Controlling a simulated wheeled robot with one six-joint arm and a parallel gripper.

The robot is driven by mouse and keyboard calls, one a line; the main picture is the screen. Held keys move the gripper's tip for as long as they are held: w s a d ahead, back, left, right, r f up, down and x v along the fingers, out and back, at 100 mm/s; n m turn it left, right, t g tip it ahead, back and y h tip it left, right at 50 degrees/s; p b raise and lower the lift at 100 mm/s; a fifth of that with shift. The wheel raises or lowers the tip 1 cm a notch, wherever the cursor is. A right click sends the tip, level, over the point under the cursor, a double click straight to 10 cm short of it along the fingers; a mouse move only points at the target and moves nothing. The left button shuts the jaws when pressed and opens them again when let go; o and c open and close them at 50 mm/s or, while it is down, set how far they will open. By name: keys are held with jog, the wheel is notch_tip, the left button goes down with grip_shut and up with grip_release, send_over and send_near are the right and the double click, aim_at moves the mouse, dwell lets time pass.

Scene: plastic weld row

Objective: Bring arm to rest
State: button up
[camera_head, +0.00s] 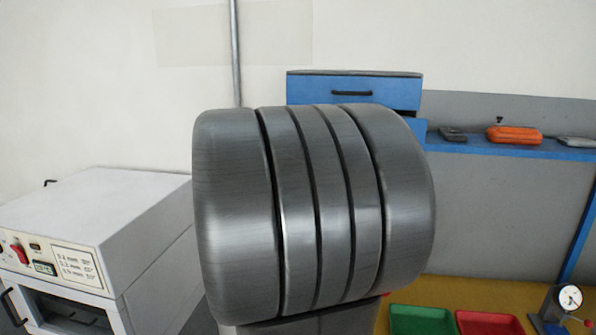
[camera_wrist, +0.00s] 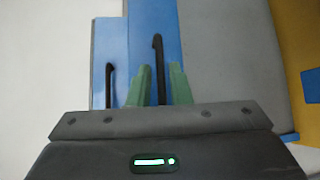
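My gripper (camera_wrist: 159,84) shows in the wrist view, with two green fingers pointing away from the camera. A gap stands between the fingers and they are open, with nothing seen held. A black drawer handle (camera_wrist: 158,55) shows in the gap, on a blue drawer front (camera_wrist: 150,20) that looks to be behind the fingers. In the head view, a large grey ribbed part of my arm fills the middle. My gripper is not seen there.
A white oven-like machine (camera_head: 110,195) stands at left. A blue drawer unit (camera_head: 350,92) and blue shelf (camera_head: 465,148) with an orange tool (camera_head: 514,135) are behind. Green (camera_head: 422,320) and red (camera_head: 489,323) trays and a dial gauge (camera_head: 570,297) are at lower right.

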jog(key=shift+x, duration=1.6)
jog(key=shift+f, duration=0.1)
